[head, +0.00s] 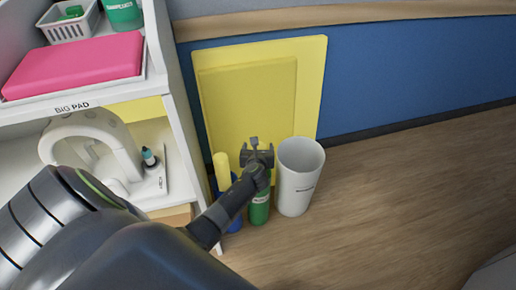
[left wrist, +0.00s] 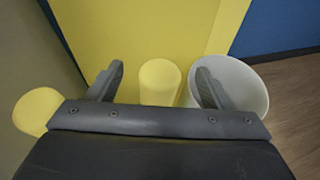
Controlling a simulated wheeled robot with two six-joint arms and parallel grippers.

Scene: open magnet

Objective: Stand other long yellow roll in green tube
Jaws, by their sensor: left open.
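A yellow roll (head: 222,170) stands upright in a blue tube (head: 235,222) beside the shelf; a yellow roll top also shows at the left in the left wrist view (left wrist: 36,108). A green tube (head: 260,208) stands just right of the blue one. My left gripper (head: 257,150) is above the green tube and hides its top. In the left wrist view, my open fingers (left wrist: 160,88) stand on either side of another yellow roll (left wrist: 160,80), with gaps to it. Its lower end is hidden by the gripper, so I cannot see what holds it.
A white bin (head: 299,178) stands right beside the green tube. Yellow boards (head: 310,80) lean on the blue wall behind. A white shelf unit (head: 180,110) with a pink pad (head: 75,68) is at the left.

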